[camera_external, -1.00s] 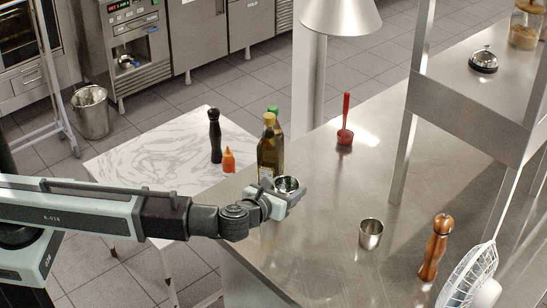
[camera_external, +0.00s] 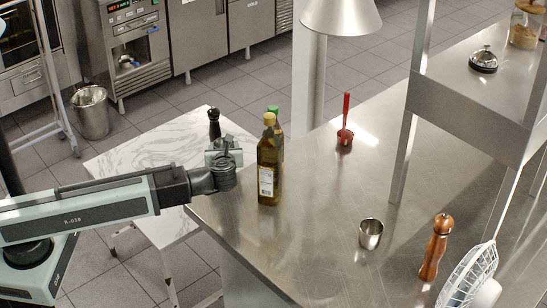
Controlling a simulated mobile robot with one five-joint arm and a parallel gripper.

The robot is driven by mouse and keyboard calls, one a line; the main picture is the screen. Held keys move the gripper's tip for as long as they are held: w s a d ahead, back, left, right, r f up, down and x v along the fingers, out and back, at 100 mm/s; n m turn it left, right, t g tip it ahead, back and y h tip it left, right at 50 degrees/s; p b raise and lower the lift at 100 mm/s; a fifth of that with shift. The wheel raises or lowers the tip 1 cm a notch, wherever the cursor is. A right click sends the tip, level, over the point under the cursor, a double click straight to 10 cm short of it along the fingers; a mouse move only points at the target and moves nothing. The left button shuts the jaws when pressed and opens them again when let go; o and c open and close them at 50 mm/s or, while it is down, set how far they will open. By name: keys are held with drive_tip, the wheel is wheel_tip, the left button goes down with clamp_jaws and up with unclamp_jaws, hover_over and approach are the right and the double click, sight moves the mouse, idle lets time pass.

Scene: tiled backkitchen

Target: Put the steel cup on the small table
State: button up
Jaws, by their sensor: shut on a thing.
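Another steel cup (camera_external: 370,233) stands upright on the steel counter (camera_external: 320,215), apart from my gripper.
A wooden mill (camera_external: 436,248) and a red-handled tool (camera_external: 345,125) are farther right. The table's left part is clear.

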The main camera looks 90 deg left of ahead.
sight(218, 143)
drive_tip(key=s+a+f, duration=0.1)
drive_tip(key=a, duration=0.1)
drive_tip(key=s+a+f, duration=0.1)
drive_tip(key=a, duration=0.1)
drive_tip(key=a+b, duration=0.1)
drive_tip(key=a, duration=0.1)
drive_tip(key=shift+s+f, duration=0.4)
drive_tip(key=s+a+f+n+g+h+b, duration=0.1)
drive_tip(key=s+a+f+g+b, duration=0.1)
drive_tip(key=s+a+f+b, duration=0.7)
drive_tip(key=s+a+f+n+g+b, duration=0.1)
drive_tip(key=s+a+f+n+b, duration=0.1)
drive_tip(key=s+a+f+b, duration=0.8)
drive_tip(key=shift+m+t+y, duration=0.5)
drive_tip(key=shift+m+t, duration=0.1)
drive_tip(key=shift+m, duration=0.2)
drive_tip(key=w+d+f+b, duration=0.1)
drive_tip(key=f+b, duration=0.2)
drive_tip(key=w+d+f+b, duration=0.1)
drive_tip(key=w+f+b, duration=0.1)
drive_tip(key=f+b, duration=0.1)
drive_tip(key=w+d+f+b, duration=0.2)
drive_tip(key=f+b, duration=0.2)
drive_tip(key=b, duration=0.1)
drive_tip(key=shift+d+f, duration=0.1)
drive_tip(key=shift+r, duration=0.2)
drive_tip(key=shift+f, duration=0.1)
drive_tip(key=o, duration=1.4)
